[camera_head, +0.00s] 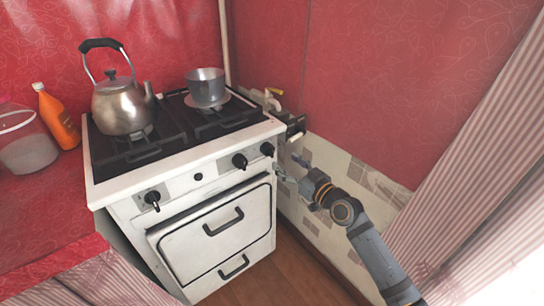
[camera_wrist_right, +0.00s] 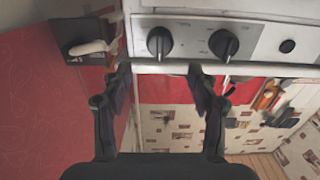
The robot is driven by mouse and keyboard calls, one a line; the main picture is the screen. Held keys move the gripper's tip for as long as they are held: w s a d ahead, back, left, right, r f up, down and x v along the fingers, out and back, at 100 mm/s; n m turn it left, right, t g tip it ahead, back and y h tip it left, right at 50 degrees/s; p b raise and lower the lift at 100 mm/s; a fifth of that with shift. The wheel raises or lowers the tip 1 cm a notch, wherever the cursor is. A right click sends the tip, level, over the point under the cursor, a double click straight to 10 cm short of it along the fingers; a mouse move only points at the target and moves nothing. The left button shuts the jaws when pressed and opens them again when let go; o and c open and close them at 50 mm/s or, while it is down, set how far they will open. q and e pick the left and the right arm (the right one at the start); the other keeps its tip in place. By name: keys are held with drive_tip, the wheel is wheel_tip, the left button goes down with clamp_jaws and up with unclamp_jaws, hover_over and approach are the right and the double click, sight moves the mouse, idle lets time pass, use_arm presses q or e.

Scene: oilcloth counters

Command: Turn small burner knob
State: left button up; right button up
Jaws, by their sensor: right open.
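The white stove (camera_head: 130,182) has a front panel with black knobs. Two lie close together at its right end: the outer knob (camera_head: 267,149) and the inner knob (camera_head: 240,160). Another knob (camera_head: 152,198) is at the left end. I cannot tell which is the small burner knob. In the right wrist view the outer knob (camera_wrist_right: 159,42) is just beyond and between my open fingertips, and the inner knob (camera_wrist_right: 223,43) is right of them. My right gripper (camera_head: 290,169) is open and empty, apart from the knobs, off the stove's right front corner. My left gripper is out of view.
A kettle (camera_head: 123,108) and a small pot (camera_head: 206,86) stand on the stove. A small black button (camera_head: 198,177) lies between the knobs. The oven door handle (camera_head: 223,222) sticks out below. An orange bottle (camera_head: 57,118) stands left. The tiled wall (camera_head: 325,155) is close on the right.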

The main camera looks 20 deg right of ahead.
sight(273, 152)
drive_tip(key=x, duration=0.7)
drive_tip(key=shift+w+f, duration=0.1)
drive_tip(key=shift+f, duration=0.05)
drive_tip(key=c, duration=1.2)
